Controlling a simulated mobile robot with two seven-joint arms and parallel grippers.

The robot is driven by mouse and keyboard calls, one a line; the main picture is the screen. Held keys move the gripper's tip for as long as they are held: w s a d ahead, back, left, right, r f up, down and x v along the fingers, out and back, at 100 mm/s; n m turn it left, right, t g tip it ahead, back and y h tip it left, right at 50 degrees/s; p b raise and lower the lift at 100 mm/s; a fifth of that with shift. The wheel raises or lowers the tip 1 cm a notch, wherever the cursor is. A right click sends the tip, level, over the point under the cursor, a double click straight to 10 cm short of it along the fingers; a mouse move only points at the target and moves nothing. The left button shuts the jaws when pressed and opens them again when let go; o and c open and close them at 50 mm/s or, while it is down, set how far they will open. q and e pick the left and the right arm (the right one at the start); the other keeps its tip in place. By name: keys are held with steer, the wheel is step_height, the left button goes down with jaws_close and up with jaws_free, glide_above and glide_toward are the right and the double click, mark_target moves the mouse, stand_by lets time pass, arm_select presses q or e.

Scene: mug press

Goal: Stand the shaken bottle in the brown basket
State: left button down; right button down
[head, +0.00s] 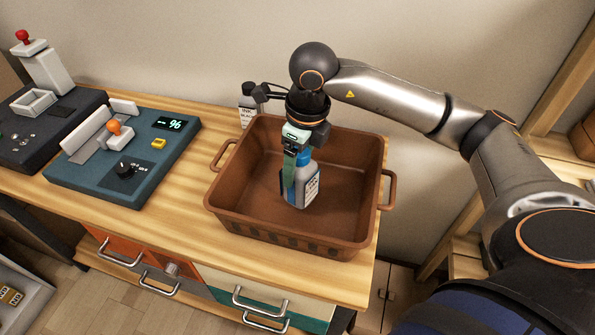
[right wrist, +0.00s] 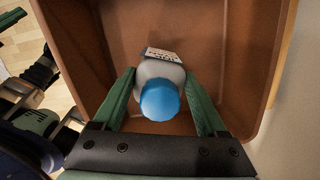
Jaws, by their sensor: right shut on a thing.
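The bottle (head: 301,186) is white-grey with a printed label and stands about upright inside the brown basket (head: 230,219). Its blue cap (right wrist: 160,101) faces the camera in the right wrist view. My right gripper (head: 296,168) reaches down into the basket from above and is shut on the bottle, with a green finger on each side of it. The fingers hide part of the bottle in the head view. I cannot tell whether its base touches the basket floor.
A second bottle (head: 247,110) stands behind the basket. A blue-grey machine (head: 127,158) with a display and a dark machine (head: 45,125) with a red knob stand at the left. Bare wood (head: 185,188) lies between machine and basket. The rest of the basket looks empty.

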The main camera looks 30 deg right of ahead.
mark_target(298, 174)
steer(key=shift+a+f, duration=0.1)
steer(key=shift+f, duration=1.2)
steer(key=shift+f, duration=0.1)
steer(key=shift+f, duration=0.15)
jaws_free()
steer(key=shift+r, duration=0.2)
steer(key=shift+r, duration=0.2)
steer(key=r, duration=0.4)
steer(key=s+r, duration=0.1)
steer(key=r, duration=0.6)
steer(key=shift+s+d+r, duration=0.2)
steer(key=shift+d+r, duration=0.05)
steer(key=shift+r, duration=0.05)
